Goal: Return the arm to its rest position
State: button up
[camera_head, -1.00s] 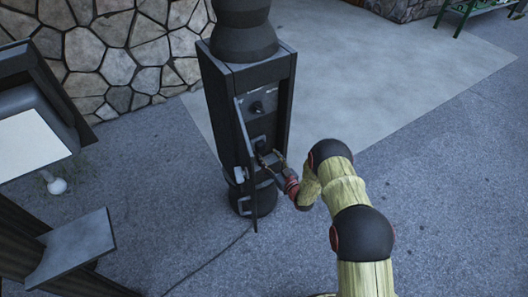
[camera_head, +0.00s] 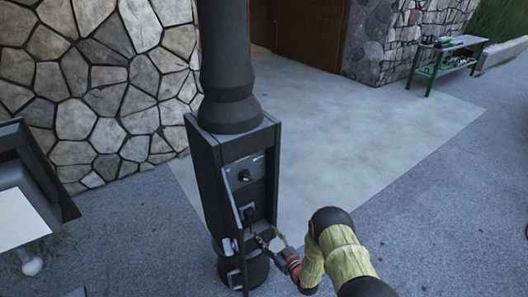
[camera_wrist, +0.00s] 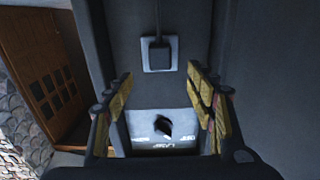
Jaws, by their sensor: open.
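My gripper (camera_head: 266,236) is in front of the dark pedestal (camera_head: 207,170), at its open front, near the plug and a little below it. In the wrist view my gripper (camera_wrist: 160,88) has its two yellowish padded fingers spread apart with nothing between them. A black plug (camera_wrist: 159,52) sits in a grey square socket plate in the wrist view, with its cable running to the top edge. The plug also shows in the head view (camera_head: 249,214). My arm (camera_head: 340,255) reaches in from the lower right, bent.
A black knob (camera_head: 244,175) is on the pedestal panel above the plug; it also shows in the wrist view (camera_wrist: 163,125). The pedestal's door hangs open at its front. A grey box (camera_head: 30,195) stands at left. A green bench (camera_head: 446,60) is far right; paving between is clear.

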jog(key=s+d+f+m+g+h, duration=0.1)
jog(key=s+d+f+g+h, duration=0.15)
jog(key=f, duration=0.45)
jog(key=s+d+f+g+h, duration=0.1)
jog(key=s+f+g+h, duration=0.15)
jog(key=f, duration=0.45)
jog(key=s+d+r+m+g+h, duration=0.2)
jog(key=s+d+r+g+h, duration=0.25)
jog(key=s+d, duration=0.35)
jog(key=s+d+r+m, duration=0.1)
jog(key=s+r, duration=0.8)
jog(key=r, duration=0.9)
jog(key=s+d+r+m+p, duration=0.1)
jog(key=s+d+r, duration=0.1)
jog(key=s+r, duration=0.8)
jog(key=s+d+r+m+p, duration=0.1)
jog(key=s+r, duration=0.9)
jog(key=r, duration=1.7)
jog(key=shift+d+m, duration=0.4)
jog(key=shift+d, duration=0.4)
